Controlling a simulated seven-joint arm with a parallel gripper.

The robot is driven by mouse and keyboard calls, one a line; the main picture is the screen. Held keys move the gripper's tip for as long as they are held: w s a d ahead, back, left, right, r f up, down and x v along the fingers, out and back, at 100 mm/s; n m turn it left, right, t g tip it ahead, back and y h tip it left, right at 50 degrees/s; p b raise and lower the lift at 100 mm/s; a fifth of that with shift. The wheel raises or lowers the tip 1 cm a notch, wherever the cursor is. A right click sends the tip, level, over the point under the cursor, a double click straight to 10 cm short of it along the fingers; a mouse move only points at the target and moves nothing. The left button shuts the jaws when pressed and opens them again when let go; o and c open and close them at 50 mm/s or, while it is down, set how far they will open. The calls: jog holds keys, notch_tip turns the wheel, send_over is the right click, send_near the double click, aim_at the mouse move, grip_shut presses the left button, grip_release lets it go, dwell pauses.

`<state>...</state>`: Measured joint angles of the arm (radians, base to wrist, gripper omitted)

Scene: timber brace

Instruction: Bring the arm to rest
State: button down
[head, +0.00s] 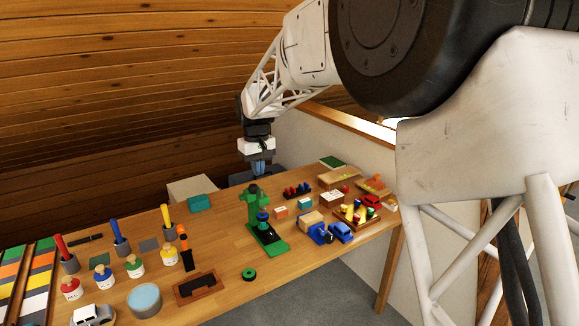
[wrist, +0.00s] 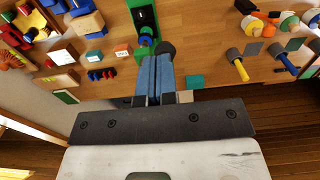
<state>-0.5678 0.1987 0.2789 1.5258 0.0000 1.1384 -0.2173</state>
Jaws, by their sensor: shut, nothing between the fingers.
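My gripper (head: 257,167) hangs from my arm over the back part of the wooden table, behind and above the green stand (head: 262,218). In the wrist view the two blue fingers of my gripper (wrist: 155,68) are together with nothing between them. The green stand also shows in the wrist view (wrist: 140,20), beyond the fingertips, with a blue part on it. A dark round knob (wrist: 167,48) appears close to the fingertips there; I cannot tell from this view whether they touch.
A teal box (head: 200,202) lies near the back edge. A wall (head: 320,145) stands behind.

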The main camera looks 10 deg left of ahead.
jog(key=shift+d, duration=0.1)
jog(key=s+d+r+m, duration=0.2)
jog(key=s+d, duration=0.4)
jog(key=d, duration=0.4)
jog(key=s+d+r+m+t, duration=0.1)
jog(key=s+d+r, duration=0.3)
jog(key=d, duration=0.6)
jog(key=s+d+r+m, duration=0.1)
jog(key=s+d+m, duration=0.1)
jog(key=s+d, duration=0.65)
jog(key=s+d+f+m, duration=0.2)
jog(key=s+d, duration=0.6)
jog(key=s, duration=0.4)
jog(key=s+d+f+m+t, duration=0.1)
jog(key=s+d+f+m, duration=0.1)
jog(key=s+d+f, duration=0.3)
jog(key=s+d, duration=0.4)
jog(key=s, duration=0.3)
jog(key=shift+d+t, duration=0.25)
jog(key=shift+t, duration=0.05)
